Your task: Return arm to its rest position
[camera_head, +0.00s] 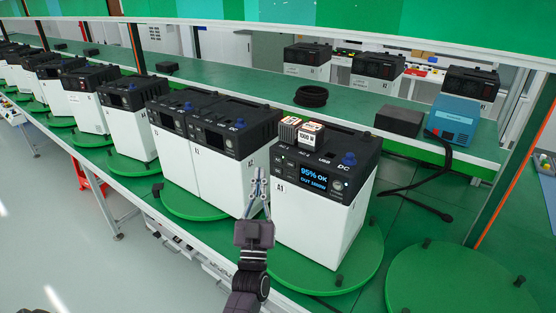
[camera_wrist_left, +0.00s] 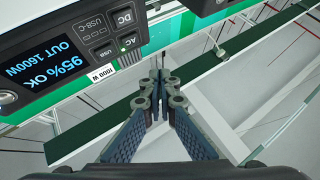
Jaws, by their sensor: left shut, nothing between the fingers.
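My left gripper (camera_head: 258,183) comes up from the bottom of the head view, in front of the row of power stations. It is shut with nothing between the fingers. The left wrist view shows its fingers (camera_wrist_left: 160,82) closed together. Just right of it in the head view stands a white and black power station (camera_head: 318,218), marked A1, with a lit screen reading 95% OK, OUT 1600W. The same screen (camera_wrist_left: 45,65) shows at the upper left of the wrist view. My right gripper is not in view.
The A1 unit stands on a green turntable (camera_head: 365,270); an empty turntable (camera_head: 455,280) lies to its right. Small plugged-in blocks (camera_head: 300,130) sit on its top. More power stations (camera_head: 215,150) line up to the left. A blue device (camera_head: 452,118) with a black cable stands behind.

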